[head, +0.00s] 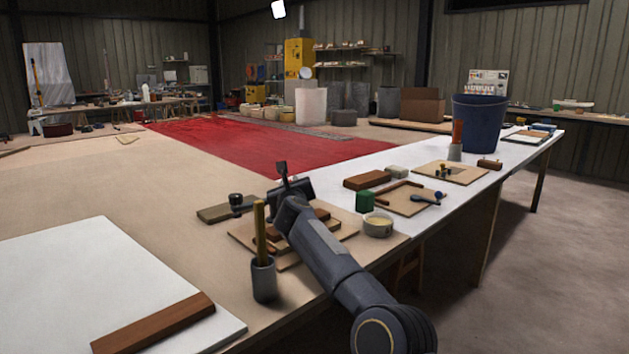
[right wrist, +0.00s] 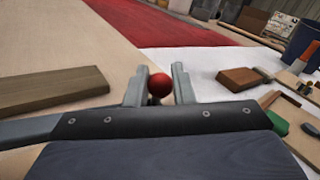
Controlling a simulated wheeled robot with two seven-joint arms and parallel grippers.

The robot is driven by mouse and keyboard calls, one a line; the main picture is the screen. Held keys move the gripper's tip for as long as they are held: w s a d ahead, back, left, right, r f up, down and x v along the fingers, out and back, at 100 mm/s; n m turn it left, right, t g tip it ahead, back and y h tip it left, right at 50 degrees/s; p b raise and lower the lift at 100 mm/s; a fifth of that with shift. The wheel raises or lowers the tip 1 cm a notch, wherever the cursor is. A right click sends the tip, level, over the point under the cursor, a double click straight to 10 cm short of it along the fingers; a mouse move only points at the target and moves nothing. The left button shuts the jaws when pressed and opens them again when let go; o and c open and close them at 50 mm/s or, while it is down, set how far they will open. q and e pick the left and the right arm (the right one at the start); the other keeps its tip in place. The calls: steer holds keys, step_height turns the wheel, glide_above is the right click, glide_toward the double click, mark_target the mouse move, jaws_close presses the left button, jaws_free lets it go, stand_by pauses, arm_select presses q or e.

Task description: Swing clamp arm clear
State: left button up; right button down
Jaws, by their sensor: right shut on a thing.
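My right gripper (head: 284,182) reaches over the long bench. In the right wrist view its two upright fingers (right wrist: 160,88) are shut on a round red knob (right wrist: 159,84), which I take to be the clamp arm's handle. The rest of the clamp arm is hidden behind the gripper, so I cannot tell its angle. Under my right arm, a light wooden board (head: 343,229) carries brown wood pieces (head: 320,214), partly hidden. My left gripper is in neither view.
A small bowl (head: 378,226), green block (head: 364,201) and brick-brown block (head: 367,180) lie to the right. A plank with a black knob (head: 214,214) lies left. A blue bucket (head: 478,125) stands farther back.

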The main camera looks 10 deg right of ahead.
steer(key=shift+f, duration=0.1)
stand_by(0.3)
steer(key=c, duration=1.3)
jaws_free()
steer(key=shift+s+d, duration=0.1)
steer(key=shift+s+b, duration=0.2)
steer(key=shift+b, duration=0.1)
steer(key=s+b, duration=0.1)
steer(key=s, duration=0.1)
steer(key=s+b, duration=0.1)
steer(key=s, duration=0.1)
steer(key=s+b, duration=0.2)
steer(key=shift+s+a, duration=0.15)
steer(key=shift+a, duration=0.15)
steer(key=shift+s, duration=0.55)
